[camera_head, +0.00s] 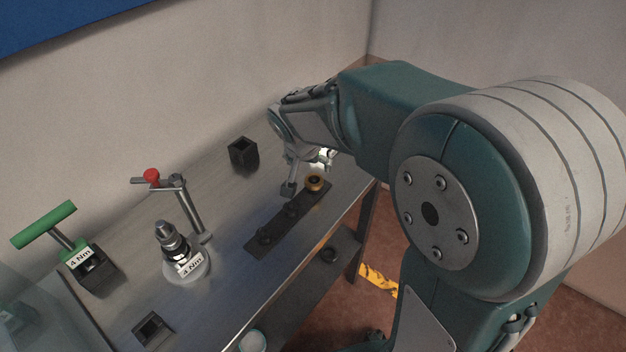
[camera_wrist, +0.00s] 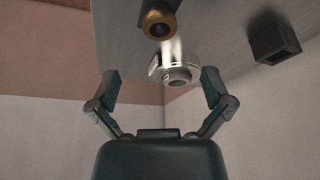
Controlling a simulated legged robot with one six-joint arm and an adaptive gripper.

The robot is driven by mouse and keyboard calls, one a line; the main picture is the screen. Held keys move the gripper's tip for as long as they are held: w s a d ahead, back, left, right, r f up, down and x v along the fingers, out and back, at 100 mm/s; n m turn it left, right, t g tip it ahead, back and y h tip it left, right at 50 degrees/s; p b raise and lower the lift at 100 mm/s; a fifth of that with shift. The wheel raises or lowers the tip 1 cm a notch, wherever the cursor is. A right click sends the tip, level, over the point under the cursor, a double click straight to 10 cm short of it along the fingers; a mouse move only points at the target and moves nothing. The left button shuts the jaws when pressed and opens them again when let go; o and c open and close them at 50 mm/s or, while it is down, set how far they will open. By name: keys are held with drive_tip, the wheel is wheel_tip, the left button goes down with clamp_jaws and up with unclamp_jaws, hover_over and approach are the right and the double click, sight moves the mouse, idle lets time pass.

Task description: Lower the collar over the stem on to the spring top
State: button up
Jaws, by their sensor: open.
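A shiny silver ring-like piece with a side tab, which looks like the collar (camera_wrist: 178,76), is at the bench's far end in the wrist view. In the head view only a bright patch (camera_head: 325,156) shows there, mostly behind my gripper. My gripper (camera_head: 303,186) is open over that end of the bench. In the wrist view its two fingers (camera_wrist: 161,78) stand apart on either side of the collar, with no contact visible. The upright stem assembly (camera_head: 171,240) stands on a round pale base at the bench's left part. Its spring cannot be made out clearly.
A brass-coloured ring (camera_head: 314,183) sits at the far end of a dark strip (camera_head: 277,222), close to my gripper. A black open box (camera_head: 243,153) stands near the wall. A post with a red knob (camera_head: 152,175) and a green T-handle (camera_head: 44,225) flank the stem assembly.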

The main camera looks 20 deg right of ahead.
sight(313, 181)
drive_tip(key=x, duration=0.9)
drive_tip(key=shift+s+f, duration=0.1)
drive_tip(key=shift+s, duration=0.05)
drive_tip(key=c, duration=1.3)
